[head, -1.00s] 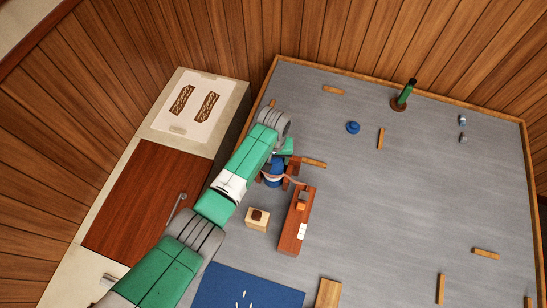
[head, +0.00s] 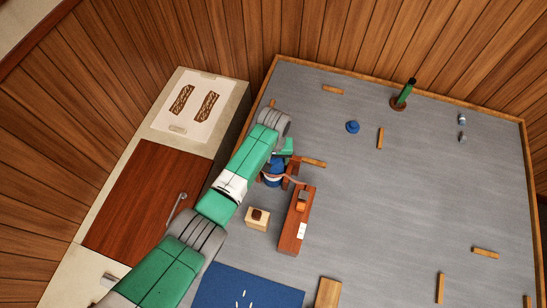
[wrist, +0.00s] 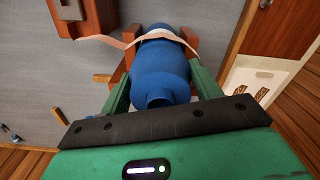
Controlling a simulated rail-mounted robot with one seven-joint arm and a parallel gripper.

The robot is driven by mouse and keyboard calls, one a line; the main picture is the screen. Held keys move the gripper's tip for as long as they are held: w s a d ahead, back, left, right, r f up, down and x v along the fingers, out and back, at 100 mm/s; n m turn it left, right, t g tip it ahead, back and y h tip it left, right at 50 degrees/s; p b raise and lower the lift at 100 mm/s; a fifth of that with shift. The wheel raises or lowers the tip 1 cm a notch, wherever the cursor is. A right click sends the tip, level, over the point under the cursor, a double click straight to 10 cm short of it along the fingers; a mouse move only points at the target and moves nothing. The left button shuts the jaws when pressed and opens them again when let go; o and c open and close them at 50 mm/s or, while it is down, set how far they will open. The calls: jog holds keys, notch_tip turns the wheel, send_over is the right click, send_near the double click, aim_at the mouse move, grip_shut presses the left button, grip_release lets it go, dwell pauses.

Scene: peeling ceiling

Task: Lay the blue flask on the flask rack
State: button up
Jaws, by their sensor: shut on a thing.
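The blue flask (wrist: 158,70) lies between the green fingers of my gripper (wrist: 162,85), which are shut on its sides. Its neck points toward the palm in the wrist view. The flask also shows in the head view (head: 272,177), partly hidden by my arm. A pale strap (wrist: 163,37) runs across its far end. The reddish-brown wooden flask rack (wrist: 190,38) shows on both sides of that end, and in the head view (head: 289,181). The flask is at the rack; I cannot tell whether its weight rests there.
A long reddish-brown wooden box (head: 291,236) stands close to the rack. A brown-topped counter (head: 135,205) is on the left.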

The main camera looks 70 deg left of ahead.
jog(key=shift+f, duration=0.25)
jog(key=o, duration=1.7)
notch_tip(320, 180, up, 8)
jog(key=shift+f+p, duration=0.1)
jog(key=shift+p, duration=0.5)
jog(key=shift+w, duration=0.1)
